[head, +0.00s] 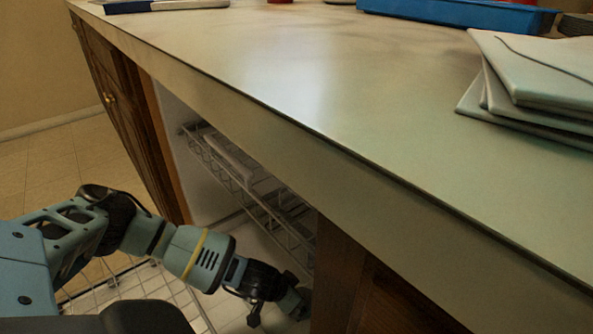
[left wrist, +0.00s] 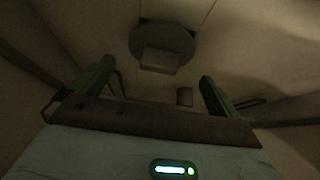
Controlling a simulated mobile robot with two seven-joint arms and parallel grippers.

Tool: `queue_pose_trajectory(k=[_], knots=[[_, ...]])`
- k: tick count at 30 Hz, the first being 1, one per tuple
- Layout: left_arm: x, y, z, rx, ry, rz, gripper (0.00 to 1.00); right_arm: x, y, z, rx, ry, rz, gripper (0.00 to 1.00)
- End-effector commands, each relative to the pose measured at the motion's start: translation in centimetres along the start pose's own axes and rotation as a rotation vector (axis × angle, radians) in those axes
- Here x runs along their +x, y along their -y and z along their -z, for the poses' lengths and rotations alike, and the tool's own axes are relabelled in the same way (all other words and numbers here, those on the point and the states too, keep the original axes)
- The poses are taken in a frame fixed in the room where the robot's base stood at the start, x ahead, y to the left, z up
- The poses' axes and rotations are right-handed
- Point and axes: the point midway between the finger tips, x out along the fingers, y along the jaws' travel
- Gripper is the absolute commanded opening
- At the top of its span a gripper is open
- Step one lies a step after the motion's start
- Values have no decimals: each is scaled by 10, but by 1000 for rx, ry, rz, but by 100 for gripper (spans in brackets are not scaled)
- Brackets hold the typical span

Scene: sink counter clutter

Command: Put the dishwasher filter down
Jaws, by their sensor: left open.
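My left arm reaches down into the open dishwasher (head: 200,190) under the counter. My left gripper (head: 297,303) is low inside it, partly hidden by the brown cabinet side. In the left wrist view its two green fingers stand wide apart, and the gripper (left wrist: 154,88) is open with nothing held between them. Beyond the fingertips is a round grey disc with a block-shaped raised part, which looks like the dishwasher filter (left wrist: 161,60). It is apart from the fingers, in a dim pale interior. The filter cannot be made out in the head view. My right gripper is not in view.
A wire rack (head: 255,195) sits in the upper dishwasher, above my left gripper. A lower wire rack (head: 140,290) is pulled out at the bottom left.

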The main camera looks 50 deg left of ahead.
Motion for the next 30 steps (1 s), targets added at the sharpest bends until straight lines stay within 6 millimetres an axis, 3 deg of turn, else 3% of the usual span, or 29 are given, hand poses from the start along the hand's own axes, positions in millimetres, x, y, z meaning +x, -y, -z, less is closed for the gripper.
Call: queue_pose_trajectory(k=[1,3,12,18,30], knots=[[-17,1,3,0,-4,1,100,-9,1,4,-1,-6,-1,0],[-32,1,4,0,-4,1,100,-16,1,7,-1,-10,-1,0],[-81,0,2,-1,-3,0,100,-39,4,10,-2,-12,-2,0],[-93,0,1,0,-2,1,100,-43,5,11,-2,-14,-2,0],[-93,0,1,0,-2,0,100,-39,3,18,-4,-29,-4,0]])
